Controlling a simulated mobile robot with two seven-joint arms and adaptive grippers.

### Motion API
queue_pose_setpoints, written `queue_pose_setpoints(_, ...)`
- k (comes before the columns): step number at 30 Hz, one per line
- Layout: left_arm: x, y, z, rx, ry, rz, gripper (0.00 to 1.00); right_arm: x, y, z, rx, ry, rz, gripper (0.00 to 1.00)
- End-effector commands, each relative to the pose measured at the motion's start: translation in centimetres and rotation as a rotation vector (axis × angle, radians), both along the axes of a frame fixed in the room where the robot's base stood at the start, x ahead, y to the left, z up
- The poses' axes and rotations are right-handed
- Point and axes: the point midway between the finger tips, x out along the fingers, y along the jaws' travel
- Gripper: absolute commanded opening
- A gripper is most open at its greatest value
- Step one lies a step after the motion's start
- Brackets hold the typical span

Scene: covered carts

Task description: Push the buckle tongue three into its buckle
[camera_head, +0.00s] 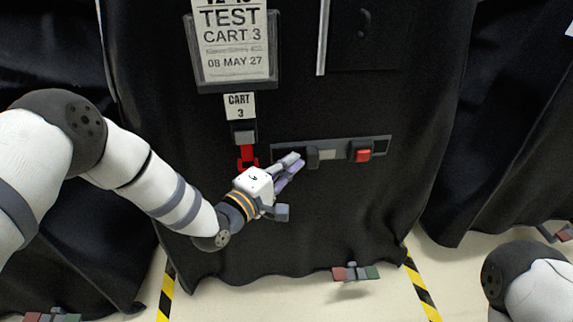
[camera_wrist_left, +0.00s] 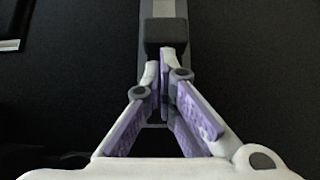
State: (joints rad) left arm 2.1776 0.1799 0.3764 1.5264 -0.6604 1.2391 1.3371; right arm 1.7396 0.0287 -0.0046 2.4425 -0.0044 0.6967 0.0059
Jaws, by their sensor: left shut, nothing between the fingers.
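On the black cover of cart 3, a dark mounting strip (camera_head: 382,146) runs sideways. The buckle tongue, with a dark end block (camera_head: 313,158) and a pale grey plate (camera_head: 328,154), lies along it. The buckle with a red button (camera_head: 362,155) sits to its right; a short dark gap seems to separate them. My left gripper (camera_head: 299,160) is at the left end of the tongue, pointing right along the strip. In the left wrist view its fingers (camera_wrist_left: 167,56) are shut and empty, right at the dark block (camera_wrist_left: 166,33); I cannot tell whether they touch it.
A sign (camera_head: 235,50) is higher up. A red, grey and green piece (camera_head: 356,272) is at the cover's lower edge. The cover right of the buckle is clear.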

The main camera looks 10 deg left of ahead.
Motion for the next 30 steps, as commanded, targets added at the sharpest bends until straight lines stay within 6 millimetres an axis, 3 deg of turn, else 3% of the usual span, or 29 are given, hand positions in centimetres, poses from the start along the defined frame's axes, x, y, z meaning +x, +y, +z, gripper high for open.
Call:
queue_pose_setpoints(4,0.1,-0.4,-0.1,-0.001,0.0,-0.001,0.0,-0.1,0.0,-0.2,0.0,0.003,0.0,0.4)
queue_pose_setpoints(13,1.2,-4.9,-0.3,0.002,0.003,-0.001,0.0,-0.7,0.0,-1.4,0.0,0.021,0.0,0.4)
queue_pose_setpoints(30,1.1,-5.5,0.0,-0.001,0.0,-0.007,0.0,-0.6,0.0,-1.3,0.0,0.02,0.0,0.4)
